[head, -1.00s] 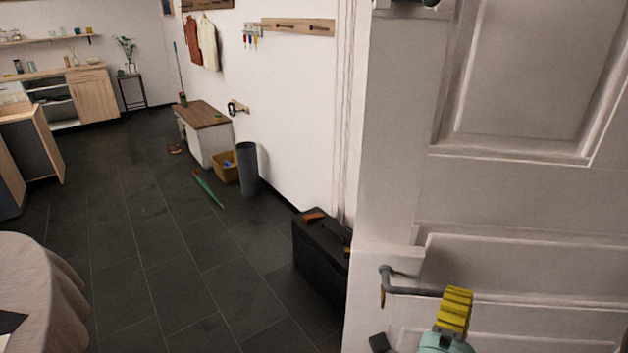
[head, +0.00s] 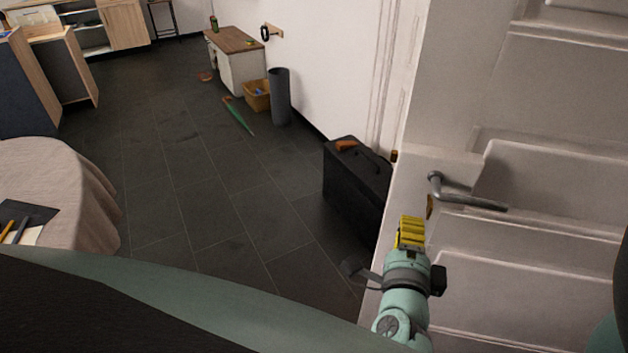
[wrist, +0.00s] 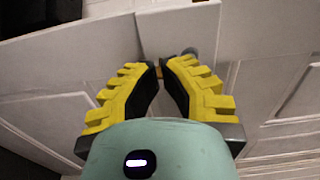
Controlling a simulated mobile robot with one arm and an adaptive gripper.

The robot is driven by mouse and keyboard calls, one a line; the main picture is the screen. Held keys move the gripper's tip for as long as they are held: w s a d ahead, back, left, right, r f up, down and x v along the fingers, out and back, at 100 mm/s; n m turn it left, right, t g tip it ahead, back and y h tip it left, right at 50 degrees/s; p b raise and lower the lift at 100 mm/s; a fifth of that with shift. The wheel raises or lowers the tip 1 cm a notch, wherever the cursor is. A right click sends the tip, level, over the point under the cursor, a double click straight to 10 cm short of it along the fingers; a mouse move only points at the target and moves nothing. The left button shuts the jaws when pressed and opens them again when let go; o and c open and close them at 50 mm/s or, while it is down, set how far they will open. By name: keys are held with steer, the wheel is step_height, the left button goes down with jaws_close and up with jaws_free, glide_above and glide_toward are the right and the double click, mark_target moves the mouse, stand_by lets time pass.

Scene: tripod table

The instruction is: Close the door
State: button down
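The white panelled door (head: 550,185) fills the right of the head view, its free edge at the left beside the open floor. It stands open. Its grey lever handle (head: 470,200) is near that edge, with a brass plate below the pivot. My gripper (head: 411,220) has yellow fingers and is just left of and slightly below the handle, close to the door's edge. In the wrist view my fingertips (wrist: 161,64) nearly meet with nothing seen held between them. A grey part of the handle (wrist: 189,52) shows just beyond the right finger. Contact with the door cannot be told.
A black suitcase (head: 350,190) stands against the wall just beyond the door's edge. A cloth-covered table (head: 85,190) is at the left. The middle tiled floor is clear.

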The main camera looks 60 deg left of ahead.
mark_target(411, 191)
steer(key=p+x, duration=0.1)
steer(key=x, duration=0.6)
steer(key=shift+w+a, duration=0.15)
steer(key=shift+w, duration=0.1)
steer(key=shift+w+a+p, duration=0.35)
steer(key=shift+w, duration=0.1)
